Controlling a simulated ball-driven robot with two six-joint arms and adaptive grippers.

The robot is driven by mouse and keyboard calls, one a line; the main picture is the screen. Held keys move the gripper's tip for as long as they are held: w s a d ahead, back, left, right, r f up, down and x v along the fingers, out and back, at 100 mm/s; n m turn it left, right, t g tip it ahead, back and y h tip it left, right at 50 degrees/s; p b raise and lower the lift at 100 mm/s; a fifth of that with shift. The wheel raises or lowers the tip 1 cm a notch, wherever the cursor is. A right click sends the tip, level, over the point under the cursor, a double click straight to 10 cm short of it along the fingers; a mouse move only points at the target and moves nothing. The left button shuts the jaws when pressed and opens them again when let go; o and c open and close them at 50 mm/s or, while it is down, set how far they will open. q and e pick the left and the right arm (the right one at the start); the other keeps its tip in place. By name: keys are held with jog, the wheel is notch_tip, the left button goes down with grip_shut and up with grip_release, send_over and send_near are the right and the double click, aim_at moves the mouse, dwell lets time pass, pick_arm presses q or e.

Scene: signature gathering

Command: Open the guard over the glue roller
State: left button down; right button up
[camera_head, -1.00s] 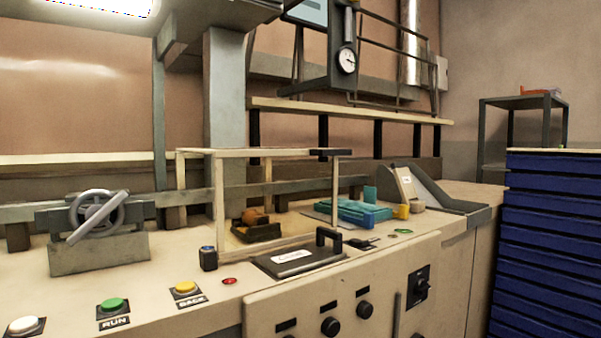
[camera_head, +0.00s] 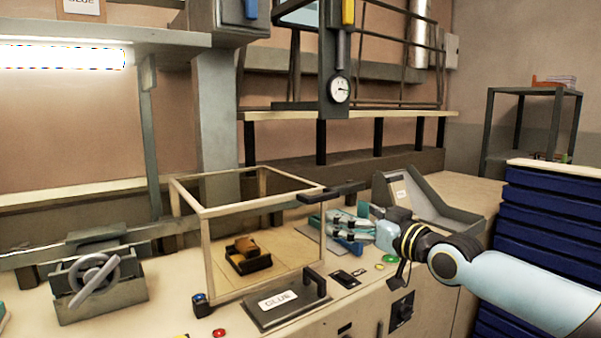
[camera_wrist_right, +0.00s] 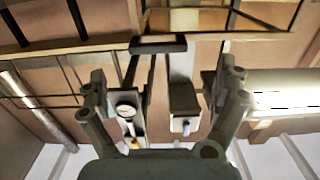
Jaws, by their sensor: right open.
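The guard is a box-shaped frame with cream edges (camera_head: 207,255) on the counter, standing around the glue roller. The roller is a small orange-brown piece on a dark block (camera_head: 248,260) inside it. A dark bar (camera_head: 330,193) sits at the frame's top right corner; a dark bar (camera_wrist_right: 158,44) on a pale frame also shows in the right wrist view. A dark plate marked GLUE with an upright black handle (camera_head: 315,284) lies at the frame's front. My right gripper (camera_head: 333,222) points left beside the frame's right side, open and empty; contact cannot be told. My left gripper is not in view.
A handwheel unit (camera_head: 98,285) stands at left. A grey sloped tray (camera_head: 430,205) is behind my right arm. Blue drawers (camera_head: 540,215) stand at right. A pressure gauge (camera_head: 339,89) hangs above the counter. A red button (camera_head: 219,333) is at the front edge.

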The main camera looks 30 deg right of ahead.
aim_at(325, 198)
jog(key=w+b, duration=0.2)
jog(key=w, duration=0.1)
jog(key=w+b, duration=0.1)
jog(key=shift+w+r+b, duration=0.25)
jog(key=shift+r+b, duration=0.1)
jog(key=w, duration=0.2)
jog(key=w+b, duration=0.1)
jog(key=w, duration=0.2)
jog(key=shift+w+a+r, duration=0.15)
jog(key=shift+w+a, duration=0.1)
jog(key=shift+w, duration=0.1)
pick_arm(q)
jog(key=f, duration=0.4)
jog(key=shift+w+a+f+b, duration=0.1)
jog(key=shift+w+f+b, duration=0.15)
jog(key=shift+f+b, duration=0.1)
pick_arm(e)
jog(key=shift+w, duration=0.4)
